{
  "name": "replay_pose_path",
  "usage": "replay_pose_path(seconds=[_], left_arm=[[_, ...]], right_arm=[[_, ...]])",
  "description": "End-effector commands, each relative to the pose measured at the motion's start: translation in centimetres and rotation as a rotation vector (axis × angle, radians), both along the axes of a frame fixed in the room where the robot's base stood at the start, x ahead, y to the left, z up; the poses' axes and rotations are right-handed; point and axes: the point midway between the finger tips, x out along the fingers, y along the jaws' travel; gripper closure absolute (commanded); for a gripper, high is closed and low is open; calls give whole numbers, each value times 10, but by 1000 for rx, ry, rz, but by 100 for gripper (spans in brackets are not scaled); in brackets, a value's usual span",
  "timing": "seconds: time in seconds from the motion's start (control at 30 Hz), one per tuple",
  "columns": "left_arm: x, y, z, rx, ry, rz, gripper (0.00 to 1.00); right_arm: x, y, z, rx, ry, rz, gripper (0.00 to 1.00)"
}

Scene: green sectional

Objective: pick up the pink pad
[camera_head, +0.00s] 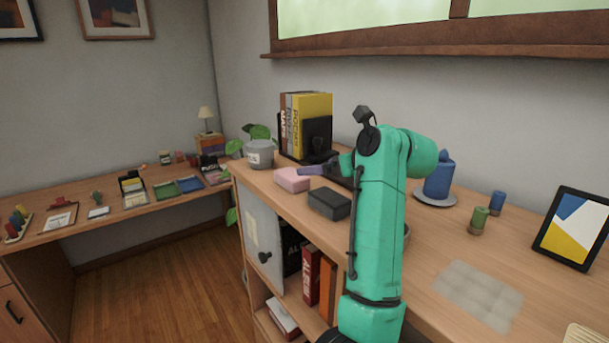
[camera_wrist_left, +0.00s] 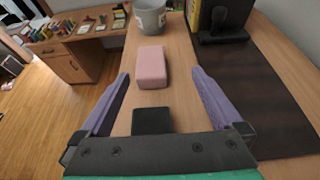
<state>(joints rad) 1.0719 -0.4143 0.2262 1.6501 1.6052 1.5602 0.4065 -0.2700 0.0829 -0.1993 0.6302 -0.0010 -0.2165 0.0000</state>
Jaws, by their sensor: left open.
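The pink pad (camera_head: 290,180) is a rounded block lying on the wooden shelf top, near its front edge. In the left wrist view the pink pad (camera_wrist_left: 151,66) lies ahead, framed between the fingertips, with nothing gripping it. My left gripper (camera_head: 318,170) is open and empty, its purple fingers just right of the pad in the head view. The open fingers also show in the left wrist view (camera_wrist_left: 160,74). The exact height of the fingers above the pad cannot be told. My right gripper is not in view.
A dark block (camera_head: 329,203) lies just in front of the pad. A grey pot (camera_head: 259,155) and books in a black bookend (camera_head: 317,140) stand behind it. A blue candle (camera_head: 439,180) on a plate and a picture frame (camera_head: 573,230) stand to the right.

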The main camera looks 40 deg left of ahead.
Motion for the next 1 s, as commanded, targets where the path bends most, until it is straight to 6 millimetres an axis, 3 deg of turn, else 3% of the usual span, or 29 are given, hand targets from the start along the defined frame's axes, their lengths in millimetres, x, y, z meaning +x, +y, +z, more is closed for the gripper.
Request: replay_pose_path(seconds=[0.2, 0.3, 0.63, 0.87, 1.0], left_arm=[[14, 51, -19, 1, 5, 3, 0], [19, 66, -25, 4, 5, 3, 0], [26, 116, -47, 9, 7, 5, 0], [28, 120, -51, 7, 5, 3, 0], [28, 119, -50, 8, 5, 4, 50]], right_arm=[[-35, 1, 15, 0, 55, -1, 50], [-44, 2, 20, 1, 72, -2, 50], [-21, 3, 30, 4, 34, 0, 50], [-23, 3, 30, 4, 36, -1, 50], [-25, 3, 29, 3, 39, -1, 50]])
